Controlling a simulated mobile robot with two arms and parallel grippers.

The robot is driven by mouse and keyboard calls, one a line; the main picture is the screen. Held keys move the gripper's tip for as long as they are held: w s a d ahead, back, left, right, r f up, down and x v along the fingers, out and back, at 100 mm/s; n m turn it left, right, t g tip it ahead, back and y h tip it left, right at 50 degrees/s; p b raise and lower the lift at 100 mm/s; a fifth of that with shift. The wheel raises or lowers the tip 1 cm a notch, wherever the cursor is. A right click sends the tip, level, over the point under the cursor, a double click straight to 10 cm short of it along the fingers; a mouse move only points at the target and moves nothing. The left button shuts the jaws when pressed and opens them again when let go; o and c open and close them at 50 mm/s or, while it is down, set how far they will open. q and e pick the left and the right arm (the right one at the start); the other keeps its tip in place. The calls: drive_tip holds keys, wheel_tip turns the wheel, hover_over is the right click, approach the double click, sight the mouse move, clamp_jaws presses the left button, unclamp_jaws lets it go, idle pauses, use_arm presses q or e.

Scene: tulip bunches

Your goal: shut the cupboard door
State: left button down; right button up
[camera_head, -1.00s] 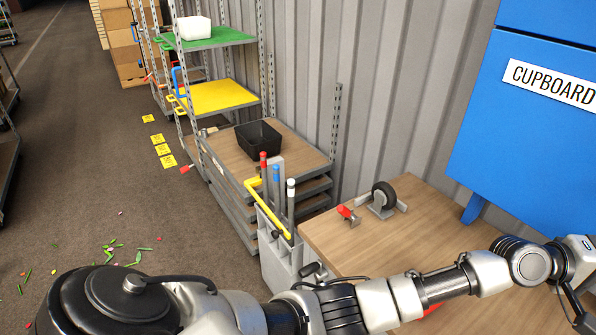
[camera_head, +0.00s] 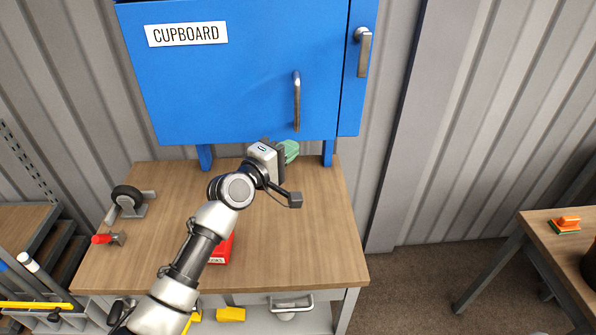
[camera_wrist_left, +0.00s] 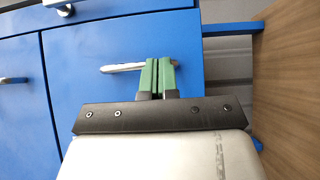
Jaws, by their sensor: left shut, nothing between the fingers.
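The blue cupboard door (camera_head: 230,80) with the white CUPBOARD label faces me in the head view. It has a vertical grey bar handle (camera_head: 297,100) near its right side. It looks flush with the narrow blue panel on its right; only a thin dark seam shows. My left gripper (camera_head: 290,151) is just below the door's lower edge, over the back of the wooden bench. In the left wrist view its green fingers (camera_wrist_left: 157,76) are shut and empty, in front of the door (camera_wrist_left: 100,55), close to the handle (camera_wrist_left: 122,67). My right gripper is out of view.
The wooden bench (camera_head: 310,230) stands under the cupboard. It holds a caster wheel (camera_head: 129,200), a red-handled clamp (camera_head: 108,239) and a red item (camera_head: 222,248) partly behind my left arm. Another table (camera_head: 555,250) is at the right, with open floor between.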

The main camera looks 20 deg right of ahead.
use_arm(q)
drive_tip(key=s+d+p, duration=0.2)
drive_tip(key=s+p, duration=0.5)
drive_tip(key=s, duration=0.1)
drive_tip(key=s+a+f+m+g+y, duration=0.2)
drive_tip(key=s+a+f+m+y, duration=0.15)
drive_tip(key=s+a+f, duration=0.4)
drive_tip(key=s+a+f+m+g+y, duration=0.1)
drive_tip(key=s+a+f+m+y, duration=0.3)
drive_tip(key=a, duration=0.7)
drive_tip(key=s+a+f+m+g+y, duration=0.1)
drive_tip(key=s+a+g+y, duration=0.45)
drive_tip(key=s+a, duration=1.15)
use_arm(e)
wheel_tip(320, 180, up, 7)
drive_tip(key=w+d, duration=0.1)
use_arm(q)
wheel_tip(320, 180, down, 32)
drive_tip(key=y+b, duration=0.2)
drive_tip(key=b, duration=0.4)
drive_tip(key=s+a+f+b, duration=0.3)
drive_tip(key=s+f+b, duration=0.1)
drive_tip(key=s+f, duration=1.2)
wheel_tip(320, 180, down, 4)
drive_tip(key=shift+m+g, duration=0.35)
drive_tip(key=shift+g, duration=0.1)
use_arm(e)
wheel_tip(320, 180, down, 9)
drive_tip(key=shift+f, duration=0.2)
